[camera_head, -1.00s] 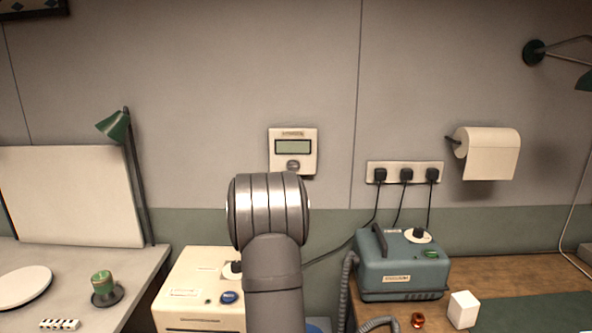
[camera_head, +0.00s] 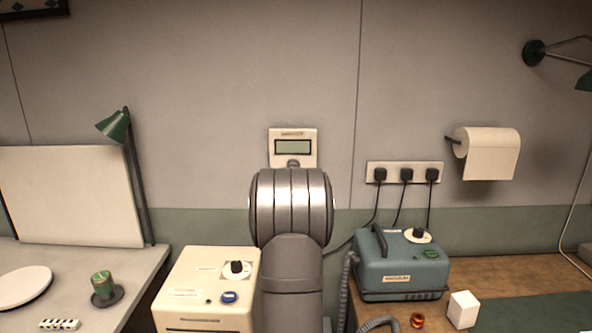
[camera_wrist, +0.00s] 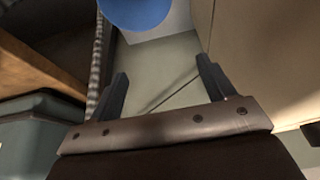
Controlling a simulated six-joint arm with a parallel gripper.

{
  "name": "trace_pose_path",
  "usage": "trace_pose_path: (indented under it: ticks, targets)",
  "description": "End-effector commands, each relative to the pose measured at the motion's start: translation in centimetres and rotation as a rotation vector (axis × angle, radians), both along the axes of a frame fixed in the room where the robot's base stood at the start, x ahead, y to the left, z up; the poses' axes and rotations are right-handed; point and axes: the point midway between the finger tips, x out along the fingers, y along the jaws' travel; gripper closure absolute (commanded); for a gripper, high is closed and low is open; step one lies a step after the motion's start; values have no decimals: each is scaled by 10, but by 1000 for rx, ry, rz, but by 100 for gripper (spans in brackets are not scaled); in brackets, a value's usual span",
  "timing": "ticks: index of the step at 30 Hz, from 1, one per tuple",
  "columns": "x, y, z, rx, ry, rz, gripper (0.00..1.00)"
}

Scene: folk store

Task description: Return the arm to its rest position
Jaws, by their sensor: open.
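My arm stands in the middle of the head view, with its rounded grey joint in front of the wall. My gripper is hidden in the head view. In the wrist view my gripper (camera_wrist: 163,90) is open, its two dark fingers wide apart with nothing between them. Beyond the fingers are a pale surface and a thin dark cable. A round blue thing (camera_wrist: 138,10) shows at the top edge of the wrist view, beyond the fingertips.
A cream machine (camera_head: 205,285) stands just left of my arm. A teal machine (camera_head: 402,270) with a corrugated hose (camera_head: 345,285) stands to the right on a wooden table. A white block (camera_head: 463,309) and an orange ring (camera_head: 417,320) lie near it. A green lamp (camera_head: 114,126) stands on the left table.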

Motion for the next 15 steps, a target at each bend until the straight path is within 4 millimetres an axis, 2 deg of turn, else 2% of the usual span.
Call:
trace_pose_path:
  ticks: [6,15]
  targets:
    - [-19,-4,-18,0,1,-5,25]
    - [-24,-5,-22,0,0,-6,25]
